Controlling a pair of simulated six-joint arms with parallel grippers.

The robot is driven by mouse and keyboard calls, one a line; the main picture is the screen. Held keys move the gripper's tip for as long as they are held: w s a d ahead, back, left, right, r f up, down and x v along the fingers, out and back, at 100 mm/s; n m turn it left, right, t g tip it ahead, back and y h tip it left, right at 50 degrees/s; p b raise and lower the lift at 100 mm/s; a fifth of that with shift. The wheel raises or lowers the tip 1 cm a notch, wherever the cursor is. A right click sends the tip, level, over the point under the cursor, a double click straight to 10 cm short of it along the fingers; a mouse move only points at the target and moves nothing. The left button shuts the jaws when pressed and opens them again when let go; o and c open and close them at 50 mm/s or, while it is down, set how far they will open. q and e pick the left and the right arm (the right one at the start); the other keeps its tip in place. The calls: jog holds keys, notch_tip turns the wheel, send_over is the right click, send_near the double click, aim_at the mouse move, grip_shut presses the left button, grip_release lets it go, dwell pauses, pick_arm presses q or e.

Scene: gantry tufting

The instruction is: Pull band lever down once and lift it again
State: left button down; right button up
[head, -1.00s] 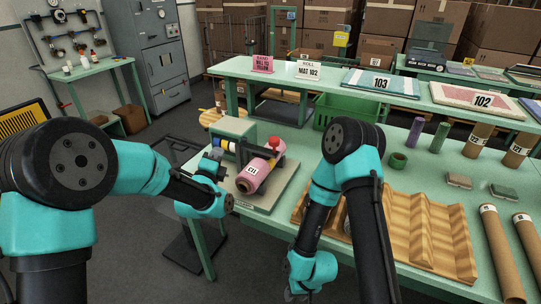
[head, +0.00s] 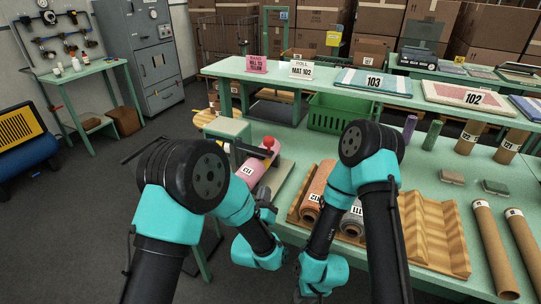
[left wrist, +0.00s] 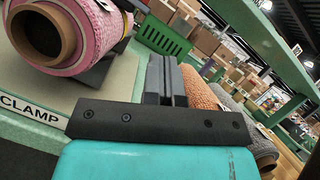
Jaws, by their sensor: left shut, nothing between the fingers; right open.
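The band machine (head: 228,129) stands on the left end of the green table. A lever with a red knob (head: 268,142) stands up over the pink roll (head: 248,170), which lies in the machine. In the left wrist view the pink roll (left wrist: 62,32) is at the upper left, beside a CLAMP label; the lever is not visible there. My left gripper (head: 267,190) is low in front of the pink roll, apart from the knob. Its fingers (left wrist: 166,80) are shut and empty. Only a dark sliver of my right gripper (head: 304,297) shows at the bottom edge.
Cardboard tubes (head: 490,235) lie at the right.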

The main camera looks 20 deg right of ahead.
pick_arm(q)
send_near(270, 154)
jog(key=w+d+r, duration=0.3)
jog(key=d, duration=0.1)
jog(key=shift+w+a+r, duration=0.15)
jog(key=shift+w+r, duration=0.45)
jog(key=shift+r, duration=0.25)
jog(key=shift+w+r, duration=0.3)
jog(key=shift+r, duration=0.2)
